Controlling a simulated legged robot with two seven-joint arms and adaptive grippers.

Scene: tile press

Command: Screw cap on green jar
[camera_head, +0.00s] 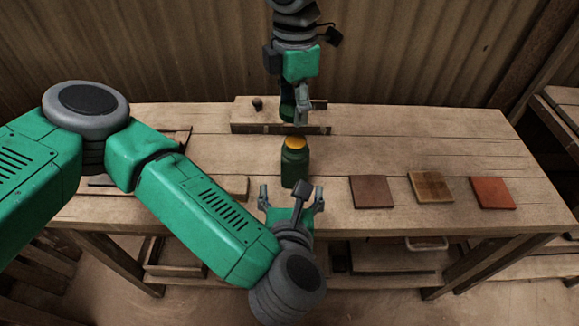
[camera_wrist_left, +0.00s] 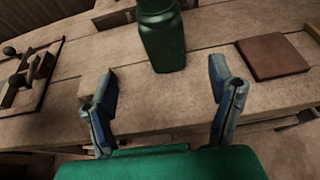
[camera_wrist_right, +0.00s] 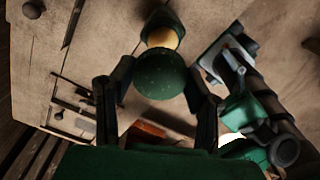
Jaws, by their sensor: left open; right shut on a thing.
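The dark green jar (camera_head: 294,168) stands upright on the table, with a yellow-orange top (camera_head: 295,143). In the left wrist view the jar (camera_wrist_left: 163,40) stands beyond my fingers, its top cut off. My left gripper (camera_head: 291,197) is open and empty at the jar's near side, apart from it. My right gripper (camera_head: 298,114) comes down from the back, behind and above the jar. It is shut on a dark green round thing, seemingly the cap (camera_wrist_right: 160,75), which shows between its fingers in the right wrist view and partly hides the yellow top there.
A brown tile (camera_head: 371,192), a wooden tile (camera_head: 431,187) and a red tile (camera_head: 492,193) lie to the right of the jar. A low wooden block (camera_head: 244,117) with a black knob (camera_head: 257,104) is at the back. The table's right rear is clear.

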